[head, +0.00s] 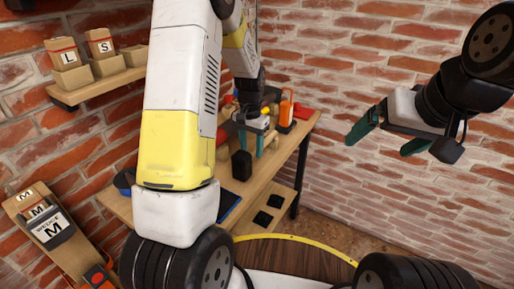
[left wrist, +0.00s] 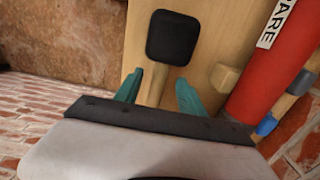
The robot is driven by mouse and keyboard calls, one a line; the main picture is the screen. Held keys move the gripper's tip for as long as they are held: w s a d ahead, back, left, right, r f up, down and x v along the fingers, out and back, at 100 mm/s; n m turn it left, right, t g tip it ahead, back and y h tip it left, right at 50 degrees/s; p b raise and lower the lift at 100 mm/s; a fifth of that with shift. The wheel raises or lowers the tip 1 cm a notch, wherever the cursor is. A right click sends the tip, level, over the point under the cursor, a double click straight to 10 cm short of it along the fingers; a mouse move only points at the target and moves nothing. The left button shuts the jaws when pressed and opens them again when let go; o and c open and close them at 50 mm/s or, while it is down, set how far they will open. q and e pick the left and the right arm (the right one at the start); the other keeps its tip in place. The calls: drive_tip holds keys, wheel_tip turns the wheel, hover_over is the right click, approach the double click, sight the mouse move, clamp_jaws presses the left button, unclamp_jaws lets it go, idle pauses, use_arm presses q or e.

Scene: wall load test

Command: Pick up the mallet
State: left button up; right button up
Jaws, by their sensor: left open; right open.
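The mallet lies on the wooden workbench, with a black block head (left wrist: 172,37) and a pale wooden handle (left wrist: 157,84) in the left wrist view. In the head view its black head (head: 241,165) shows near the bench's front. My left gripper (head: 251,143) is open, its teal fingers on either side of the handle, just behind the head. In the left wrist view the fingers (left wrist: 160,80) show gaps to the handle; the handle's far end is hidden by the gripper body. My right gripper (head: 376,147) is open and empty in the air, right of the bench.
The workbench (head: 256,187) also holds an orange item (head: 286,107) and other tools close by. A red cylinder (left wrist: 278,60) lies right of the mallet in the left wrist view. A wall shelf (head: 110,83) with boxes is at left. Brick walls stand behind.

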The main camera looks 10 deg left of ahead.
use_arm(q)
wheel_tip(320, 180, down, 5)
drive_tip(key=shift+s+r, duration=0.1)
clamp_jaws()
idle(0.3)
